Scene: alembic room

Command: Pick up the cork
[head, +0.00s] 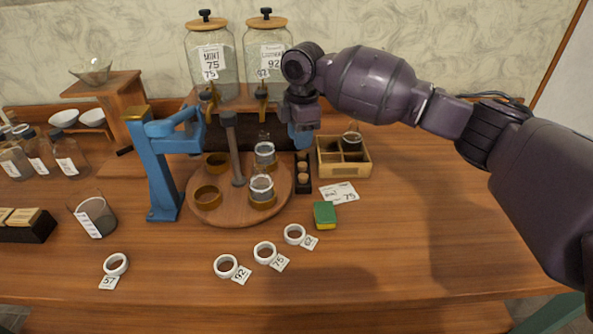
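My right gripper (301,142), with blue fingers pointing down, is just behind and above the holder in the picture. Its fingers overlap in this view, so I cannot tell their opening or whether anything is between them. No contact with the corks is visible. My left gripper is not in view.
A divided wooden box (345,170) and a green-yellow sponge (325,215) are at right. White rings with number tags lie in front. The right tabletop is clear.

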